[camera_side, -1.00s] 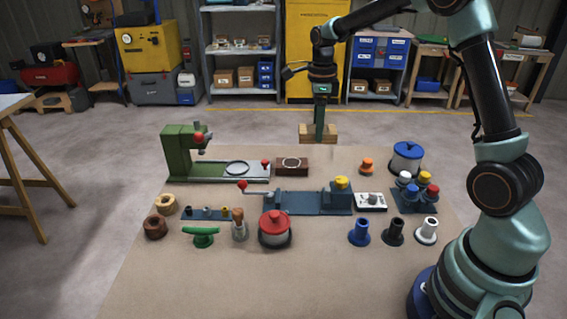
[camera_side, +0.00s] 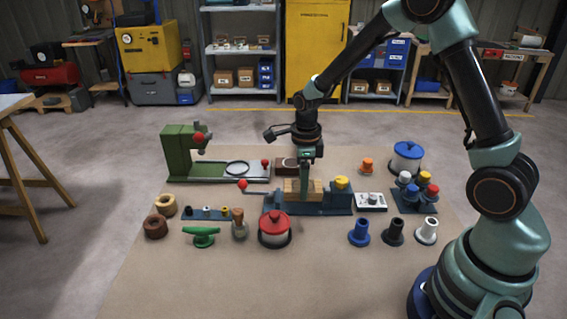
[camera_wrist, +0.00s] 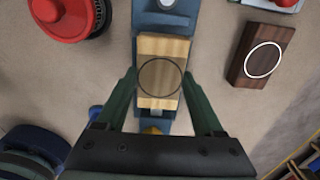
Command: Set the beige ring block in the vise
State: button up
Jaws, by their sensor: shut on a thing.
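The beige ring block (camera_side: 316,187) is light wood with a thin dark ring on its top, seen clearly in the wrist view (camera_wrist: 160,55). My gripper (camera_side: 304,190) points down with its green fingers shut on the block's two sides. The block sits at the blue vise (camera_side: 325,209), over its bed and left of the yellow knob (camera_side: 341,183). In the wrist view the block lines up with the vise (camera_wrist: 148,20). I cannot tell whether its underside touches the bed. A red-balled handle (camera_side: 243,185) is at the vise's left end.
A dark brown block with a white ring (camera_wrist: 250,72) lies behind the vise. A red-lidded pot (camera_side: 274,228) stands close in front. The green press (camera_side: 180,152) is at the back left, and a cup rack (camera_side: 414,207) is at the right.

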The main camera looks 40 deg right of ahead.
jog(key=shift+f, duration=0.7)
jog(key=shift+f, duration=0.55)
dwell(0.9)
jog(key=o, duration=1.2)
jog(key=shift+r, duration=5.45)
jog(key=shift+r, duration=0.1)
